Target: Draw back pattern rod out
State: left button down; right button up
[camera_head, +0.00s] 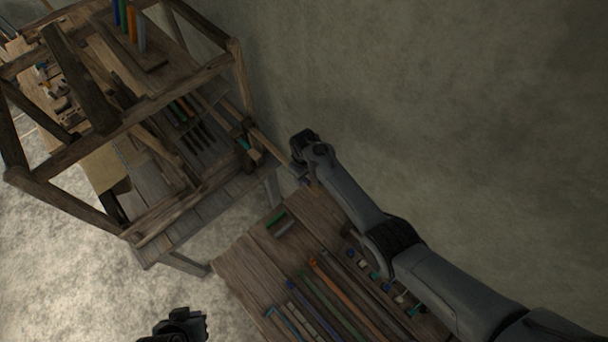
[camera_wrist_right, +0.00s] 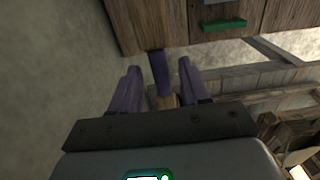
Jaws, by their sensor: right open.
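A wooden rod (camera_head: 270,146) sticks out from the right side of the loom (camera_head: 205,75) toward my right gripper (camera_head: 303,180). In the right wrist view, a bar with a purple end (camera_wrist_right: 160,72) and a bare wooden part lies between the two purple fingers of my right gripper (camera_wrist_right: 157,82). The fingers are open, with a gap on each side of the bar. The wrist housing hides the rest of the bar. A dark gripper, likely my left (camera_head: 182,325), is low in the head view, away from the loom; its fingers are unclear.
A wooden table (camera_head: 240,277) stands below the loom's right side, holding several coloured rods and small pieces. A bare wall is at the right.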

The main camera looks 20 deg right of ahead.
aim_at(305, 179)
jog(key=shift+r, duration=0.6)
notch_tip(305, 179, up, 10)
jog(key=shift+f, duration=0.15)
dwell(0.4)
jog(key=s+d+f+m+t+p, duration=0.1)
jog(key=s+d+f+p, duration=0.15)
jog(key=s, duration=0.65)
jog(key=s+d+r+m+t+p, duration=0.1)
jog(key=s+r, duration=0.3)
jog(key=s, duration=0.7)
jog(key=s+d+r+t+p, duration=0.1)
jog(key=s+r, duration=0.3)
jog(key=s, duration=0.7)
jog(key=shift+s+d+r+m, duration=0.25)
jog(key=shift+d+m, duration=0.15)
jog(key=shift+d, duration=0.2)
